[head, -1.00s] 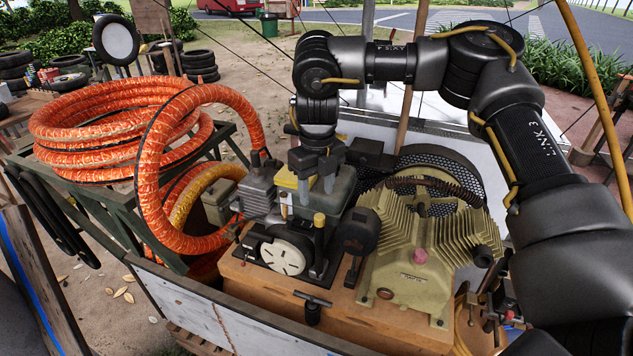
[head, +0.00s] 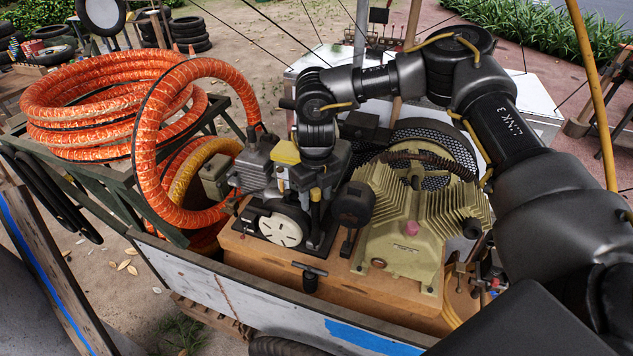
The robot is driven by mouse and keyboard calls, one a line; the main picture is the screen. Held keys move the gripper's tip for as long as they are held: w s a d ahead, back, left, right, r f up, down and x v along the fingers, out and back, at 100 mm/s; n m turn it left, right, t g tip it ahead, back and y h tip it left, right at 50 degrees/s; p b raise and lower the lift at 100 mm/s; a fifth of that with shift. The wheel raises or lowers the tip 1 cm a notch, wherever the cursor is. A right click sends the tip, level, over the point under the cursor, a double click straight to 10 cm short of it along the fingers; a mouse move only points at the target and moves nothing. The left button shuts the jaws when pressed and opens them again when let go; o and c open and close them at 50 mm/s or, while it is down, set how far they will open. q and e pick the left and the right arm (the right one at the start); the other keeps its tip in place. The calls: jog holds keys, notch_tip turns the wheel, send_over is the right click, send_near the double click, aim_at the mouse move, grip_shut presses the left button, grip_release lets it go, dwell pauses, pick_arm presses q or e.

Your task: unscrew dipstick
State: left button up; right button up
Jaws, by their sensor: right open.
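A small yellow-capped stick, which looks like the dipstick (head: 315,194), stands upright at the front of the grey engine (head: 257,165). My right arm comes in from the right and reaches down over this engine. My right gripper (head: 314,190) points down and is open, with its fingers close around or just behind the yellow cap. The dark fingers blend with the engine, so I cannot tell whether they touch the cap. The lower part of the stick is hard to make out. My left gripper is not in view.
The yellow-green finned compressor (head: 410,225) stands just right of the engine, with a black mesh guard (head: 440,150) behind. A coiled orange hose (head: 150,130) lies to the left. A black T-handle (head: 310,275) sits at the cart's front. The pale cart side panel (head: 230,305) runs along the front.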

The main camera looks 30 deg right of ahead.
jog(key=shift+f, duration=0.2)
jog(key=c, duration=1)
jog(key=shift+n, duration=1.4)
jog(key=shift+c, duration=0.2)
jog(key=shift+n, duration=1.4)
jog(key=shift+n, duration=1.4)
